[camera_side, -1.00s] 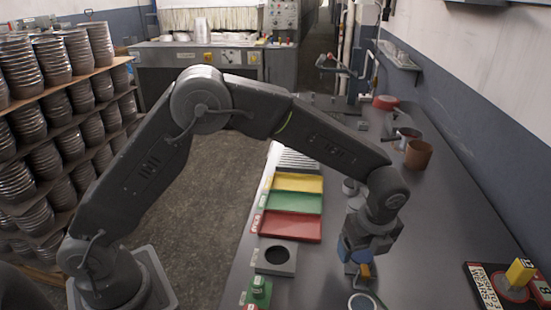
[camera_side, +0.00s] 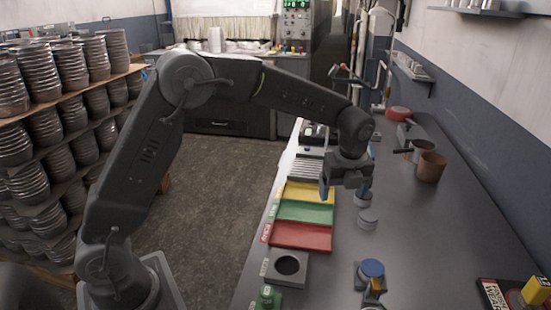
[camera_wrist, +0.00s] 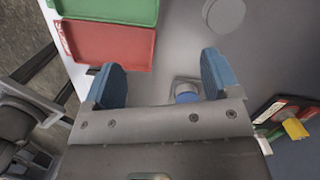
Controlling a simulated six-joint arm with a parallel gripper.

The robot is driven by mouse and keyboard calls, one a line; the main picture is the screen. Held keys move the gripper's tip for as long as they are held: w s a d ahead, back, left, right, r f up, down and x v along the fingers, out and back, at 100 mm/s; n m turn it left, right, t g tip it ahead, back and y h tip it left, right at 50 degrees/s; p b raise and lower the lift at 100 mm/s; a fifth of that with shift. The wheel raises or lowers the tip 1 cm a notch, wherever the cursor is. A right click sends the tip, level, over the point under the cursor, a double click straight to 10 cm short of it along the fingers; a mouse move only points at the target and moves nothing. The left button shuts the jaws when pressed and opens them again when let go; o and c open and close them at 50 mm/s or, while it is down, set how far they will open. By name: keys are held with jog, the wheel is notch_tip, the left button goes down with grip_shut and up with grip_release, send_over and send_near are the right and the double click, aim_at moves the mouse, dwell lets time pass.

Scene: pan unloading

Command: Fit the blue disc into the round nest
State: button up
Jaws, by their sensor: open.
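The blue disc (camera_side: 372,268) lies flat on a small grey stand near the front of the bench in the side view. It is partly hidden behind my gripper body in the wrist view (camera_wrist: 187,97). The round nest is the dark round hole in a grey square block (camera_side: 287,284), left of the disc; the hole looks empty. My gripper (camera_side: 343,194) is open and empty, blue fingers apart, above the bench behind the disc and near the yellow tray. In the wrist view the spread fingers (camera_wrist: 162,80) have nothing between them.
Red (camera_side: 301,237), green (camera_side: 305,211) and yellow (camera_side: 310,192) trays line the bench's left edge. A green knobbed piece (camera_side: 267,298) is in front of the nest. The bench's right middle is clear.

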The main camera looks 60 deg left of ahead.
jog(key=a, duration=0.3)
send_over(366, 242)
jog(key=f, duration=0.5)
jog(key=shift+s+a+f, duration=0.2)
jog(key=shift+f, duration=0.05)
jog(key=f, duration=0.4)
jog(key=shift+w+d+f, duration=0.1)
jog(key=shift+d+f, duration=0.15)
jog(key=shift+d, duration=0.15)
notch_tip(366, 242, up, 14)
jog(key=s+d, duration=0.1)
jog(key=s+a+r+n+t, duration=0.1)
jog(key=s+a+r+n, duration=0.2)
jog(key=s+n, duration=0.2)
jog(key=s+a+r+n+t, duration=0.1)
jog(key=s+a+r+n, duration=0.2)
jog(key=s+n, duration=0.2)
jog(key=s+a+r+n+t+h, duration=0.1)
jog(key=s+a+r+n, duration=0.2)
jog(key=s, duration=0.7)
jog(key=shift+r+n, duration=0.2)
jog(key=shift+n, duration=1)
jog(key=shift+a, duration=0.1)
